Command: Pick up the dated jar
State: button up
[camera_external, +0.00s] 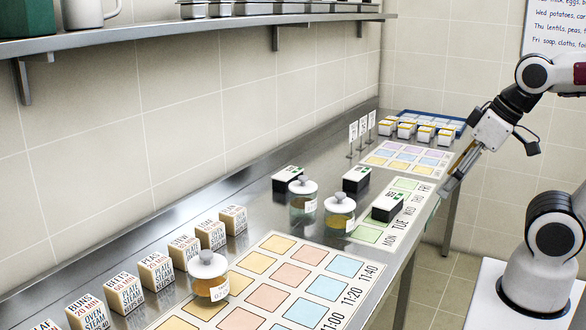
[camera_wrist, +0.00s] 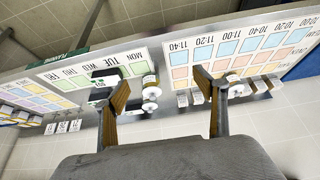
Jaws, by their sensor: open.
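Three lidded glass jars stand on the steel counter. One jar (camera_external: 210,285) with amber contents and a white label starting "07" stands by the near pastel chart. A second jar (camera_external: 340,215), with yellowish contents, and a third, paler jar (camera_external: 302,198) stand mid-counter, with labels too small to read. I cannot tell for sure which is the dated one. My gripper (camera_external: 450,184) is open and empty at the counter's right edge, apart from every jar. In the wrist view my gripper (camera_wrist: 161,84) shows spread fingers, with two jars (camera_wrist: 150,82) beyond the gap.
Black-sided boxes (camera_external: 388,207) stand beside the jars, one on the weekday chart (camera_external: 370,234). Labelled blocks (camera_external: 157,272) line the wall side. Sign stands (camera_external: 362,135) and a blue tray (camera_external: 445,121) are farther back. A shelf (camera_external: 200,27) overhangs the wall side.

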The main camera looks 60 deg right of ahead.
jog(key=shift+o, duration=0.6)
jog(key=w+d+n+t+h, duration=0.2)
jog(key=w+d, duration=0.8)
jog(key=w, duration=0.2)
jog(key=w+d+n+t+h, duration=0.2)
jog(key=w+d+n, duration=0.1)
jog(key=w+d, duration=0.8)
jog(key=w+a+f+n+y, duration=0.1)
jog(key=f+y, duration=0.1)
jog(key=f, duration=0.3)
jog(key=w+a+f+n+y, duration=0.1)
jog(key=w+f+n+y, duration=0.1)
jog(key=f, duration=0.3)
jog(key=w+a+f+n+y, duration=0.1)
jog(key=f+y, duration=0.3)
jog(key=f, duration=0.1)
jog(key=shift+w+a+f+n, duration=0.3)
jog(key=s+a+f+y, duration=0.1)
jog(key=y, duration=0.1)
jog(key=s+a+f+y, duration=0.1)
jog(key=a+f+y, duration=0.1)
jog(key=shift+s+a+f, duration=0.15)
jog(key=shift+s, duration=0.15)
jog(key=shift+s+a+f+y, duration=0.1)
jog(key=shift+s+a+y, duration=0.45)
jog(key=shift+y, duration=0.45)
jog(key=shift+w+a, duration=0.1)
